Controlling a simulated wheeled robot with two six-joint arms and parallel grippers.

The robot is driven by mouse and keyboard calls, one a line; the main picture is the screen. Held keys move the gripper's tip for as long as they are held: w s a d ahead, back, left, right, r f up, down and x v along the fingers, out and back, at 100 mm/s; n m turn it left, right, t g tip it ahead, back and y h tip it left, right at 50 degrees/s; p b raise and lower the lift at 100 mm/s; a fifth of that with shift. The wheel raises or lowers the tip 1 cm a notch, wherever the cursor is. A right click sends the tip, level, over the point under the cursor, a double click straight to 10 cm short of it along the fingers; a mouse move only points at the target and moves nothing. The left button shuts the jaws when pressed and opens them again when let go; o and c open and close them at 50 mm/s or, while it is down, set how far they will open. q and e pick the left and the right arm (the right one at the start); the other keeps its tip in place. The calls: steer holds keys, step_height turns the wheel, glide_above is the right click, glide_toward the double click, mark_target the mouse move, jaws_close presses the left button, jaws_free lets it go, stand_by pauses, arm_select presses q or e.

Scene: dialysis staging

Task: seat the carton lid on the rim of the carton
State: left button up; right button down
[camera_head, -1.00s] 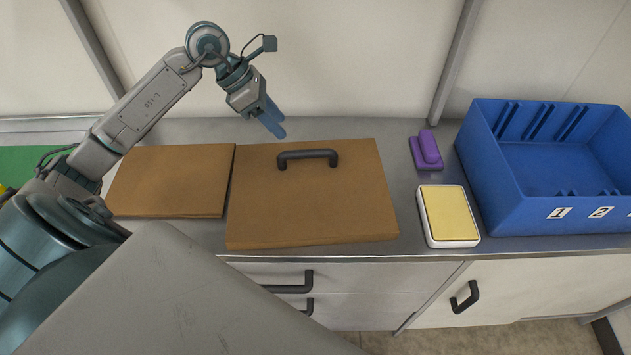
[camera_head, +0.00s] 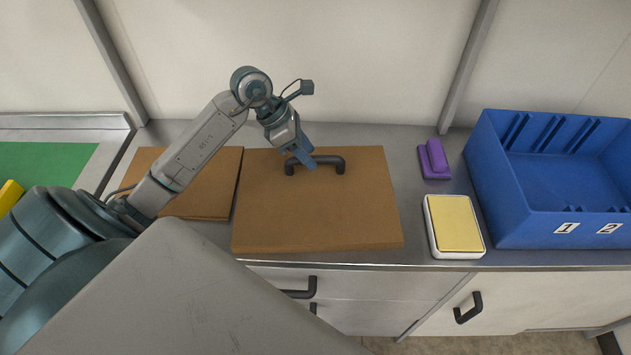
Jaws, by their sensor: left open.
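The brown carton lid (camera_head: 320,215) with a dark arched handle (camera_head: 316,160) lies flat in the middle of the counter. A second flat brown cardboard piece (camera_head: 212,200) lies beside it on the left, partly behind my arm; I cannot tell whether it is the carton. What is under the lid is hidden. My left gripper (camera_head: 306,158) is open, with its fingers at the left part of the handle; I cannot tell whether they touch it. My right gripper is not in view.
A blue bin (camera_head: 540,225) with numbered slots stands at the right. A yellow-topped white box (camera_head: 456,224) and a purple object (camera_head: 433,160) sit between lid and bin. A green mat (camera_head: 50,163) and yellow item (camera_head: 9,195) are at the left. The counter's front edge (camera_head: 360,264) is close.

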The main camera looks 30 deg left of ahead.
mark_target(316, 187)
arm_select(q)
steer(key=shift+p+x, duration=0.4)
steer(key=shift+x, duration=1.2)
steer(key=shift+c, duration=0.3)
jaws_close()
